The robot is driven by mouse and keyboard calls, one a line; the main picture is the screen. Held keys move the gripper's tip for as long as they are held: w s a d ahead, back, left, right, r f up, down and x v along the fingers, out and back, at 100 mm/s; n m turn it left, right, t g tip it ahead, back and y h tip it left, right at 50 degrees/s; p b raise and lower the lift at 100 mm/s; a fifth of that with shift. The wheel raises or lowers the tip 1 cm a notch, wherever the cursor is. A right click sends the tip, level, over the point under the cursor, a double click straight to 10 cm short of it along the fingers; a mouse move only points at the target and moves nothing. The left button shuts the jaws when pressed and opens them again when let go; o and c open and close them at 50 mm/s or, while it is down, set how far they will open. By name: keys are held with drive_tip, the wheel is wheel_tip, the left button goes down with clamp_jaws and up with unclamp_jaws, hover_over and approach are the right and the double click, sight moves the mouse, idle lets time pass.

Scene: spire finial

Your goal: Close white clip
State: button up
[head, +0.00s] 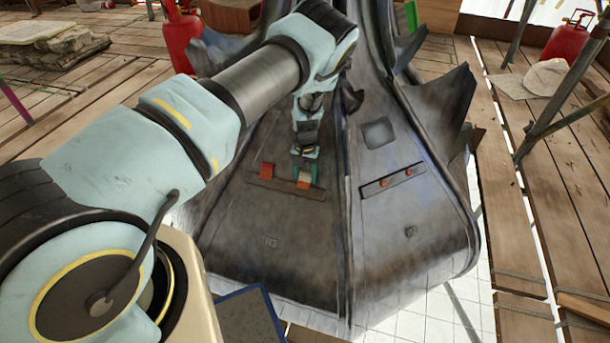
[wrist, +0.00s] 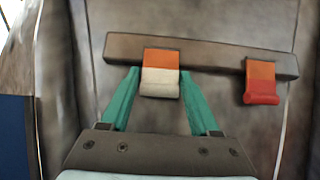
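The white clip (wrist: 160,82) has an orange upper part and a cream-white lower flap. It sits on a brown bar (wrist: 213,60) on the dark metal spire panel. In the head view the white clip (head: 304,181) is at the right end of the bar, partly hidden by my gripper. My gripper (wrist: 158,76) has teal fingers, which are apart, one on each side of the white clip. A small gap seems to show at each side; I cannot tell if either finger touches. My gripper (head: 306,172) reaches down to the panel in the head view.
A red clip (wrist: 262,82) with an orange top sits on the same bar; it also shows in the head view (head: 267,170). Another bar with two orange-red pieces (head: 393,181) is on the right panel. A raised ridge (head: 346,230) separates the panels.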

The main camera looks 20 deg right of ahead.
clamp_jaws()
drive_tip(key=shift+d+f+g+b, duration=0.2)
drive_tip(key=shift+f+g+b, duration=0.15)
drive_tip(key=shift+b, duration=0.5)
drive_tip(key=shift+w+d+y+b, duration=0.15)
drive_tip(key=shift+y+b, duration=0.25)
drive_tip(key=shift+b, duration=0.3)
drive_tip(key=shift+r, duration=0.1)
drive_tip(key=shift+o, duration=2.2)
unclamp_jaws()
drive_tip(key=shift+r, duration=0.1)
